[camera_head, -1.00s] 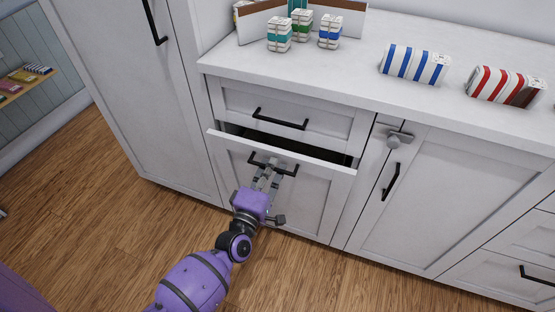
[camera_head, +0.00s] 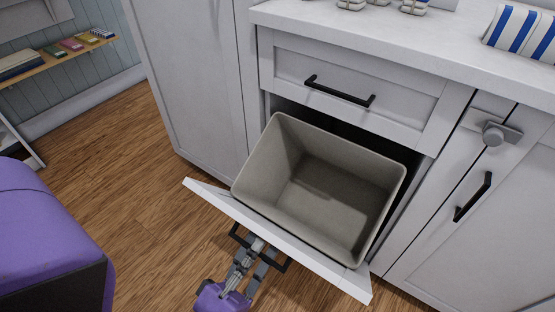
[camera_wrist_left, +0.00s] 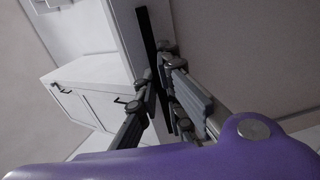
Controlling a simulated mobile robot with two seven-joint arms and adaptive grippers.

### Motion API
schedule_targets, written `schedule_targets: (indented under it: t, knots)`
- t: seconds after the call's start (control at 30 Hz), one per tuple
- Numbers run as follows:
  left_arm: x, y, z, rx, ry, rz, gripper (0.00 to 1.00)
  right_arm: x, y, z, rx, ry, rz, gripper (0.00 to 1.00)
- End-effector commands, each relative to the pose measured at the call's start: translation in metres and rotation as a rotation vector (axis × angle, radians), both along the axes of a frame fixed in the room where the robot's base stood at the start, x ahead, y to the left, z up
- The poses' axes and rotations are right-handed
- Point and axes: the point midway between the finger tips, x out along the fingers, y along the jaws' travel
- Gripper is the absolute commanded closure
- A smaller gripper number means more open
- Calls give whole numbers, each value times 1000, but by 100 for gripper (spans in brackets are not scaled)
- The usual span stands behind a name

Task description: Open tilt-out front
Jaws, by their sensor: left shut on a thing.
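The tilt-out front (camera_head: 318,262) is a white panel leaning well out from the cabinet at its top. Behind it a grey-beige bin (camera_head: 325,195) shows, empty and tilted out with it. Its black bar handle (camera_head: 236,237) is on the outer face. My left gripper (camera_head: 259,254) is at this handle, below the panel's top edge, and shut on it. In the left wrist view the fingers (camera_wrist_left: 165,92) lie on both sides of the dark handle bar (camera_wrist_left: 150,50). The right gripper is not in view.
A shut drawer (camera_head: 350,85) with a black handle sits above the opening. A cabinet door (camera_head: 490,225) with a latch (camera_head: 493,134) is at the right. Striped packs (camera_head: 522,32) lie on the counter. Wooden floor (camera_head: 150,235) is clear at the left.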

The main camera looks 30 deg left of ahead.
Motion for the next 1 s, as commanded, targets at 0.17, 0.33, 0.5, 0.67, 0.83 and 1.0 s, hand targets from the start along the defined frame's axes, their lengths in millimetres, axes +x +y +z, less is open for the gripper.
schedule_targets:
  t: [0.17, 0.33, 0.5, 0.67, 0.83, 1.0]
  knots:
    - [-5, 0, -4, -1, 0, -2, 100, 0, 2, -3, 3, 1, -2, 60]
    - [-6, 0, -3, 0, 0, -1, 100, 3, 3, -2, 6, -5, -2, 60]
    - [-5, 0, -3, 0, 0, -1, 89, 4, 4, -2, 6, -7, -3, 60]
    - [-5, 0, -3, 0, 0, 0, 74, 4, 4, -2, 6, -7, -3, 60]
    - [-5, 0, -3, 0, -1, 0, 74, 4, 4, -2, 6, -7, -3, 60]
    - [-6, 1, -4, 1, 0, 0, 74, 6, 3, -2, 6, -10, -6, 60]
